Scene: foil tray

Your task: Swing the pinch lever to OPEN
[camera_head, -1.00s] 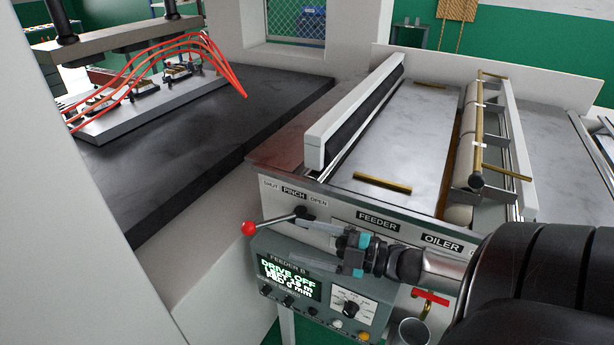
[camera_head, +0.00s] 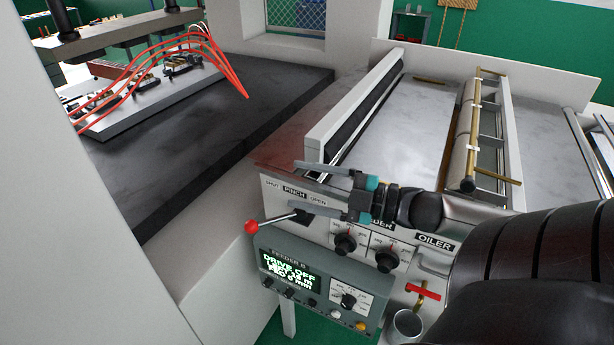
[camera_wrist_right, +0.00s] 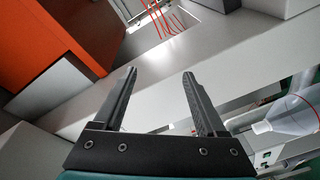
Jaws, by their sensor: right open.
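The pinch lever (camera_head: 274,221) is a thin metal rod with a red ball knob (camera_head: 251,227). In the head view it points left and slightly down from its pivot (camera_head: 305,214), toward the SHUT side of the SHUT–PINCH–OPEN label (camera_head: 295,192). My right gripper (camera_head: 299,179) is open and empty, its fingers pointing left. In the picture it lies above and right of the knob, its lower finger just over the pivot; I see no contact with the lever. The open fingers (camera_wrist_right: 160,73) also show in the right wrist view, where I cannot make out the lever. My left gripper is not in view.
The grey control box (camera_head: 318,290) with a lit display sits below the lever. Feeder dials (camera_head: 345,243) are right of the pivot. A white guard bar (camera_head: 317,145) rises behind the gripper. A metal cup (camera_head: 407,325) and red-handled valve (camera_head: 423,290) are at lower right.

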